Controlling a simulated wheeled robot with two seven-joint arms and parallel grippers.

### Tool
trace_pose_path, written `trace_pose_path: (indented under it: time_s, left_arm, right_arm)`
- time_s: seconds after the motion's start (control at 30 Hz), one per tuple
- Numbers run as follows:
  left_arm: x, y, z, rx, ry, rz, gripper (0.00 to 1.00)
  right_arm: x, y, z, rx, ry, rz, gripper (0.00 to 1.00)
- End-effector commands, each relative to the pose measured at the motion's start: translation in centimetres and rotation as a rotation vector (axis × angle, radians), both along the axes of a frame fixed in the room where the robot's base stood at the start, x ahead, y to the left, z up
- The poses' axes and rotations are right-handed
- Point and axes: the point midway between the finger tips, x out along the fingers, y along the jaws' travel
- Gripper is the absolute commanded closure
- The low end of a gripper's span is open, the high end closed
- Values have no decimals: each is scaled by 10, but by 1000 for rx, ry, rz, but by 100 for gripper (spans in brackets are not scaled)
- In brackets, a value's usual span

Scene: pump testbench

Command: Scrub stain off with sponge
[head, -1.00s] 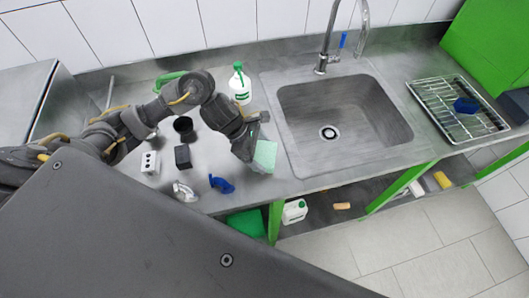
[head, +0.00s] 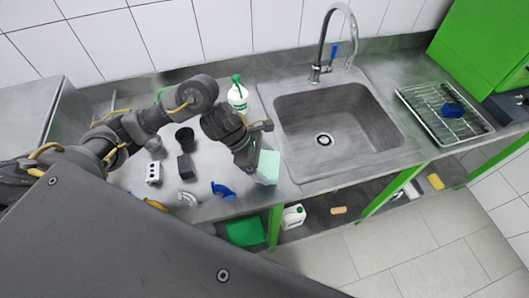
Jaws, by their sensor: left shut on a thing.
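My left gripper (head: 254,163) is shut on a pale green sponge (head: 268,168). It holds the sponge at the front of the steel counter, left of the sink (head: 338,120). The sponge is by the counter's front edge; I cannot tell whether it touches the surface. No stain can be made out; the arm and sponge hide part of the counter there. My right gripper is not in view.
A white bottle with a green cap (head: 238,95) stands behind the gripper. A blue pipe piece (head: 222,191), a metal elbow (head: 188,198), a black block (head: 186,167) and a white socket block (head: 153,172) are to the left. A wire rack (head: 425,100) stands right of the sink.

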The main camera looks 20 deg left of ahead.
Motion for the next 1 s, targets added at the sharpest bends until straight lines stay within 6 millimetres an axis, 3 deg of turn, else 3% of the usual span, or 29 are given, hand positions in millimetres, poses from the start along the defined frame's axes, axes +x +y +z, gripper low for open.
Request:
trace_pose_path:
  time_s: [0.3, 0.87, 1.0]
  left_arm:
    - [-1, 3, 27, 1, -1, 6, 33]
    - [-1, 3, 27, 1, 0, 5, 33]
    - [1, 2, 26, 2, -3, -64, 33]
  right_arm:
    - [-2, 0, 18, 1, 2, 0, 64]
    - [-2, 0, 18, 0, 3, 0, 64]
    - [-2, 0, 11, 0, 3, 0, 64]
